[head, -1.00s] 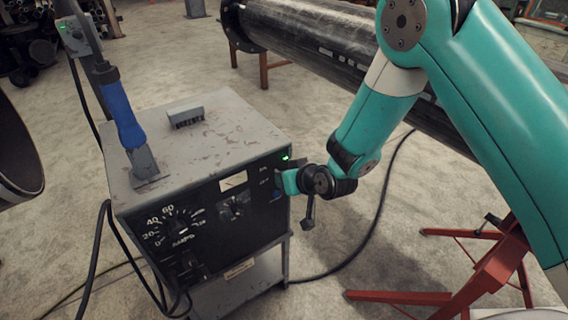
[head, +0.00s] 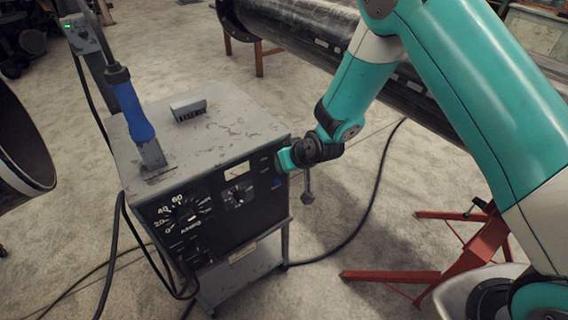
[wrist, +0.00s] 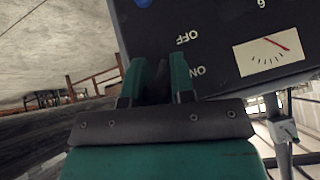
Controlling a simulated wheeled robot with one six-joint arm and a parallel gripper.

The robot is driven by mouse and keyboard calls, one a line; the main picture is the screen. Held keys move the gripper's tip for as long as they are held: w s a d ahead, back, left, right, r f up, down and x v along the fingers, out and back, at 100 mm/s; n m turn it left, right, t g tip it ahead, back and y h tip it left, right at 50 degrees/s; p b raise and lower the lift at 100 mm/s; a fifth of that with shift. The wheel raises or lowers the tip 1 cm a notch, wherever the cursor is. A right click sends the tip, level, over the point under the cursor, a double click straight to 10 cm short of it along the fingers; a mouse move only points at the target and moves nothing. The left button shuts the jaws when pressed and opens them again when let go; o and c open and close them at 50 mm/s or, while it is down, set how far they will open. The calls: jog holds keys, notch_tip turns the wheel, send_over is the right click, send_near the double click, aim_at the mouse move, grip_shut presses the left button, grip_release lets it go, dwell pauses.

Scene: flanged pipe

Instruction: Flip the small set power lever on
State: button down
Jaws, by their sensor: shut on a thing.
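The small set (head: 225,212) is a scuffed grey box with a black front panel. The panel fills the top right of the wrist view (wrist: 215,62), upside down, with OFF and ON labels. My gripper (head: 285,159) is at the panel's upper right edge, beside these labels. In the wrist view its teal fingers (wrist: 157,78) reach to the panel at the height of ON. They are shut on the small power lever, which is mostly hidden between them; I cannot read its position.
A meter (wrist: 269,51) with a red needle is beside the labels. A blue-handled tool (head: 131,110) stands on the set's top, by a small grey block (head: 188,109). A black pipe (head: 300,38) lies behind my arm. A red stand (head: 455,258) and a cable (head: 375,190) are at right.

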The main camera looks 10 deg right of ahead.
jog(key=c, duration=1.1)
grip_release()
jog(key=shift+r, duration=0.1)
jog(key=b+v, duration=0.1)
jog(key=v, duration=1.6)
jog(key=shift+s, duration=0.2)
jog(key=s+r+n+g, duration=0.1)
jog(key=s+r+g, duration=0.1)
jog(key=s+r, duration=0.2)
jog(key=s+a+r+n+g, duration=0.1)
jog(key=s+r, duration=0.3)
jog(key=s, duration=0.6)
jog(key=s+r+n+g, duration=0.2)
jog(key=s+r+g, duration=0.1)
jog(key=s, duration=0.4)
jog(key=shift+s+a+r+g, duration=0.1)
jog(key=shift+r+g, duration=0.05)
jog(key=shift+r, duration=0.25)
jog(key=shift+s+a+r+g, duration=0.15)
jog(key=shift+r, duration=0.2)
